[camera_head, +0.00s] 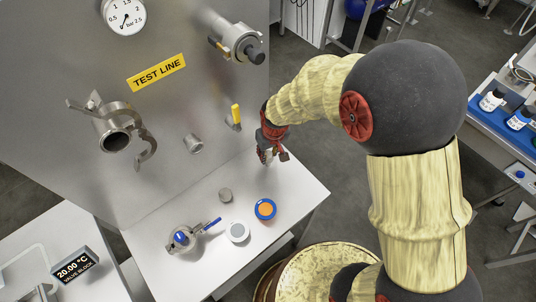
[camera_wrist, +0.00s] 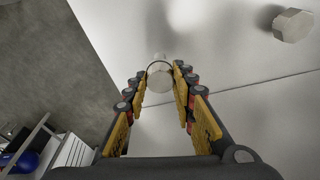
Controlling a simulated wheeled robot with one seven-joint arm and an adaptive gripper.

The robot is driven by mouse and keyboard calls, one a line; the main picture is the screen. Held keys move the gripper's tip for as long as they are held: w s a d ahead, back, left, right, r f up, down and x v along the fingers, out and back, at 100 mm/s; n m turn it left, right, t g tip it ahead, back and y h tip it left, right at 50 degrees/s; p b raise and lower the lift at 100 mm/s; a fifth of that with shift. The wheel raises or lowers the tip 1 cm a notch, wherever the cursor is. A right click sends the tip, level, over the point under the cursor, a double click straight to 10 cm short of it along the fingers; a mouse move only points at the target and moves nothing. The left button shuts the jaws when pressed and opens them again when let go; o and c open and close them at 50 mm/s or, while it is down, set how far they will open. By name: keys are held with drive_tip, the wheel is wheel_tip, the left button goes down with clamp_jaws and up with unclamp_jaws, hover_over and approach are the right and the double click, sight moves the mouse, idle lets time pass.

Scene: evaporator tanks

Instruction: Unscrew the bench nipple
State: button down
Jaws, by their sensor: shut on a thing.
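My gripper (camera_head: 266,154) is at the right end of the steel test panel, above the far edge of the white bench (camera_head: 290,200). In the wrist view its fingers (camera_wrist: 160,82) are shut on a small silvery metal piece with a faceted end, which looks like the bench nipple (camera_wrist: 159,74). A narrower round part shows beyond it. I cannot tell whether the nipple is threaded into anything. In the head view the fingers mostly hide it.
A yellow-handled valve (camera_head: 236,116) and a metal stub (camera_head: 193,143) are on the panel (camera_head: 170,110). A grey cap (camera_head: 225,195), a blue-rimmed orange disc (camera_head: 265,209), a white ring (camera_head: 238,232) and a blue-handled valve (camera_head: 182,239) lie on the bench.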

drive_tip(key=shift+f+n+b, duration=0.2)
drive_tip(key=shift+n+b, duration=0.3)
drive_tip(key=shift+n, duration=0.7)
drive_tip(key=shift+r+n, duration=0.1)
drive_tip(key=shift+n, duration=0.3)
drive_tip(key=n+b, duration=0.2)
drive_tip(key=shift+d+f+n+g+y+b, duration=0.1)
drive_tip(key=shift+f+n+g+y+b, duration=0.1)
drive_tip(key=shift+n+g+y+b, duration=0.15)
drive_tip(key=shift+r+n+b, duration=0.2)
drive_tip(key=shift+n+b, duration=0.35)
drive_tip(key=shift+n, duration=0.7)
drive_tip(key=n+b, duration=0.2)
drive_tip(key=shift+w+f+n+g+y, duration=0.15)
drive_tip(key=shift+n+g+y, duration=0.1)
drive_tip(key=shift+n+g, duration=0.15)
drive_tip(key=shift+n+b, duration=0.3)
drive_tip(key=shift+n, duration=0.9)
